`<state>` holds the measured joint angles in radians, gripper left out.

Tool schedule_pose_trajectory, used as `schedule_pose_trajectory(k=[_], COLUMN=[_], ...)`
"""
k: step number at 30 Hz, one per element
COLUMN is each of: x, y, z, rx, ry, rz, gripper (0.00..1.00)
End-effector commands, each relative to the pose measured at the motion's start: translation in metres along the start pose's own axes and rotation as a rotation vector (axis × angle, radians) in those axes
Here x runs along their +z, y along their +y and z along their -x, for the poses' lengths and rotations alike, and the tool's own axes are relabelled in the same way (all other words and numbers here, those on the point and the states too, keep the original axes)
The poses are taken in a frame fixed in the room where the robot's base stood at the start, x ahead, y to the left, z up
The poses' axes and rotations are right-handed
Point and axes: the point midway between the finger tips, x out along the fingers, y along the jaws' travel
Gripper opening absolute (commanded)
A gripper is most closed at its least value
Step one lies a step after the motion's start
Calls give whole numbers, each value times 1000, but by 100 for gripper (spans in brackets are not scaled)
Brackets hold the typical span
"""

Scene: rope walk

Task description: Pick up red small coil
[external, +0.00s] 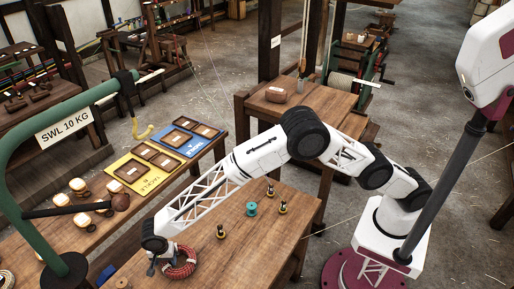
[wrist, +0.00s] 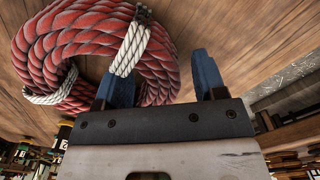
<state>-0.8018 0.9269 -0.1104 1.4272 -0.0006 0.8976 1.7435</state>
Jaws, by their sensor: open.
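The red small coil (external: 181,263) is a ring of red rope with white bindings. It lies on the wooden table (external: 240,250) near its front left end. In the wrist view the coil (wrist: 75,45) fills the upper left. My gripper (external: 152,266) is low over the table at the coil's left side. In the wrist view my gripper (wrist: 205,75) has its two blue fingers apart. The left finger overlaps the coil's edge, and the right finger is over bare wood to the right of the coil. I cannot tell whether the fingers touch the rope.
A teal spool (external: 251,209) and several small dark-and-yellow pieces (external: 220,232) stand farther back on the table. Yellow (external: 138,170) and blue (external: 190,138) tray boards lie on the bench behind. A green post (external: 30,210) with a load sign rises at the left. The table's middle is mostly clear.

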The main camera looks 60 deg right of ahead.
Motion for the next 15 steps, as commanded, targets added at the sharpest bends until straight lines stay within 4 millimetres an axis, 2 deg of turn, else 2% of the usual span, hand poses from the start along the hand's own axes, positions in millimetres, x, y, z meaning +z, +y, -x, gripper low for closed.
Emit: schedule_pose_trajectory(k=[13,15], x=[0,0], y=[0,0], z=[0,0], rx=[0,0], ry=[0,0], rz=[0,0], gripper=[64,55])
